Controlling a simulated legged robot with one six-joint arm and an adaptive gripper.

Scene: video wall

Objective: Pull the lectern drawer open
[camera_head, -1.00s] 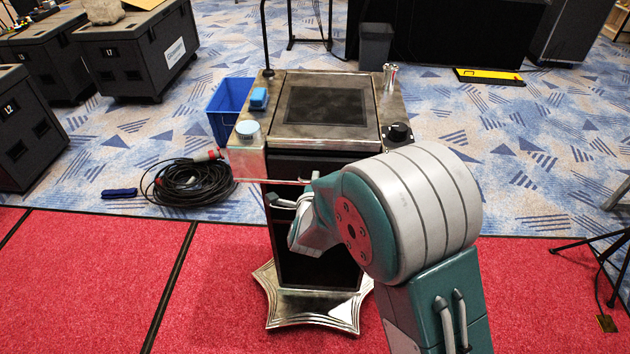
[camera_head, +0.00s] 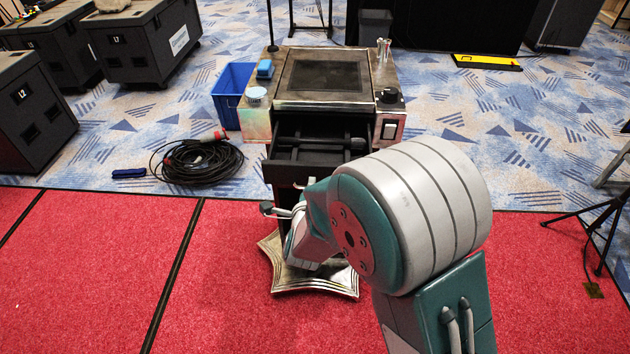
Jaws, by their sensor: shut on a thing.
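The lectern (camera_head: 323,103) stands ahead in the middle of the view, on a silver star-shaped foot. Its drawer (camera_head: 287,172) is pulled out toward me, and its dark inside shows with a dark elongated item in it. My gripper (camera_head: 290,207) is at the drawer's front, low and left of centre, and is shut on the drawer handle (camera_head: 268,209). My arm's large grey and teal joint covers the right part of the drawer front, so the grip itself is partly hidden.
On the lectern top are a blue block (camera_head: 265,68), a round pale-lidded item (camera_head: 257,95), a dark knob (camera_head: 389,96) and small metal cylinders (camera_head: 383,49). A blue bin (camera_head: 233,92) and coiled cable (camera_head: 197,161) lie left. A tripod (camera_head: 600,215) stands right. Red carpet in front is clear.

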